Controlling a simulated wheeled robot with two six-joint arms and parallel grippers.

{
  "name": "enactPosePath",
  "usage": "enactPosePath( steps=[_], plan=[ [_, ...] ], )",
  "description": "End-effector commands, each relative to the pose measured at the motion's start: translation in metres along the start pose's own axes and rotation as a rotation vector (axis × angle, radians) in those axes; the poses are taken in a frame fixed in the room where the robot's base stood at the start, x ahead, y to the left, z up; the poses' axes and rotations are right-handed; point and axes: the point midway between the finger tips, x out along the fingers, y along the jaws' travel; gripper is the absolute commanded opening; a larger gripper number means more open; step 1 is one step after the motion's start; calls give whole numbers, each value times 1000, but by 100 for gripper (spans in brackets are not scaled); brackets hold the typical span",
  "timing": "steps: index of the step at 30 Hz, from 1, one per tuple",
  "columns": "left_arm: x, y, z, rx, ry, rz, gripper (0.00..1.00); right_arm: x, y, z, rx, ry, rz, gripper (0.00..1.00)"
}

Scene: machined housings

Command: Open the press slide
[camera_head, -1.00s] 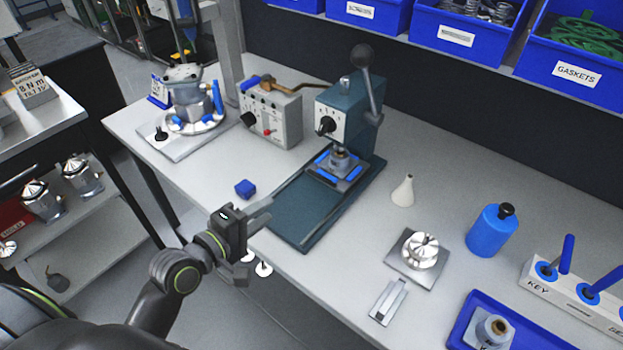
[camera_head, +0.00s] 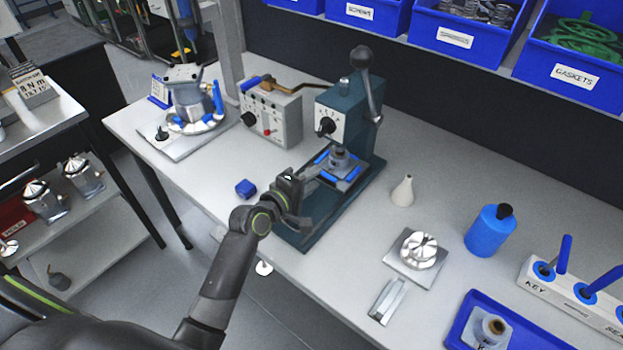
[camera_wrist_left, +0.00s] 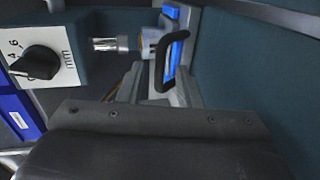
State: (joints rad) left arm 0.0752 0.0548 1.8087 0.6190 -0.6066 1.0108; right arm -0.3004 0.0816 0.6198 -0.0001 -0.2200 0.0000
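The press (camera_head: 345,115) is a dark teal machine with a white dial plate and a ball-ended lever. Its slide (camera_head: 350,183), a grey plate with blue strips, sits under the press head at the back of the teal base and carries a small metal part (camera_head: 343,158). In the left wrist view the slide's blue strip (camera_wrist_left: 169,62) and its black bow handle (camera_wrist_left: 177,38) show clearly. My left gripper (camera_head: 312,190) is over the base, just in front of the slide.
A white cone-shaped bottle (camera_head: 403,191), a metal fixture (camera_head: 418,250) and a blue bottle (camera_head: 490,232) stand to the right. Blue bins hang above.

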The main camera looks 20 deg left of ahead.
Motion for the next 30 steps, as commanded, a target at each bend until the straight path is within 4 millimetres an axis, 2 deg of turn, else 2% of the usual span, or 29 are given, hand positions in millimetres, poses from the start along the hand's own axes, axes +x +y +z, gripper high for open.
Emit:
enactPosePath(
  steps=[10,17,30],
  plan=[
    [3,0,0,0,0,-1,30,0,-2,0,1,1,-2,36],
    [2,0,0,0,0,-1,0,0,-3,-1,1,1,-3,36],
    [2,-1,0,1,0,-3,0,-2,-2,-2,1,3,-3,36]
  ],
)
